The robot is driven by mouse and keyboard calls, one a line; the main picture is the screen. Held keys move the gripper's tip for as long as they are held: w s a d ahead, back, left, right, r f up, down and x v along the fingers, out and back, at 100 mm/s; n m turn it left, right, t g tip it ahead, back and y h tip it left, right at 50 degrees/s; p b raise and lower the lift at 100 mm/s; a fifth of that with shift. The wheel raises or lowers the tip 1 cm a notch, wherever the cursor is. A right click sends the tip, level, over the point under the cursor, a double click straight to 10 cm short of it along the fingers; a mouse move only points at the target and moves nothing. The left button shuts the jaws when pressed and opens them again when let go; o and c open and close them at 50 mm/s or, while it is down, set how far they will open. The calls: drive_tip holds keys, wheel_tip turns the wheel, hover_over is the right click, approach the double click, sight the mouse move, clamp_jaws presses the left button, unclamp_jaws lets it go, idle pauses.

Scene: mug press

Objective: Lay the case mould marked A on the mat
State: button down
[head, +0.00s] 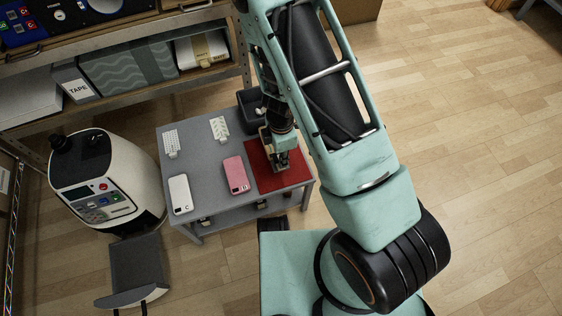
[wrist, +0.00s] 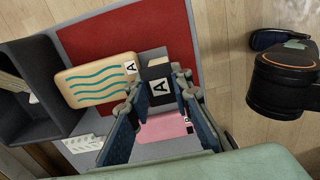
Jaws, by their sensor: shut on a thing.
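The red mat (head: 262,178) lies on the right part of the grey table (head: 205,165); it also shows in the wrist view (wrist: 105,35). My gripper (head: 281,165) is over the mat, its fingers (wrist: 160,95) closed on a dark block marked A (wrist: 157,88). A tan plate with teal waves (wrist: 95,80) and its own A tag sits right beside the block, partly over the mat and partly past its edge. I cannot tell whether the mould touches the mat.
A pink phone (head: 236,174) and a white phone (head: 180,194) lie left of the mat. Two white patterned pieces (head: 219,128) (head: 171,143) lie behind them. A dark bin (head: 248,100) stands at the back right corner. A white machine (head: 95,180) stands left of the table.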

wheel_tip(320, 180, down, 3)
drive_tip(key=shift+w+f+b, duration=0.1)
drive_tip(key=shift+f+b, duration=0.1)
drive_tip(key=shift+b, duration=0.5)
drive_tip(key=shift+r, duration=0.1)
drive_tip(key=c, duration=1.7)
unclamp_jaws()
drive_tip(key=shift+c, duration=0.2)
wheel_tip(320, 180, up, 12)
drive_tip(key=p, duration=0.7)
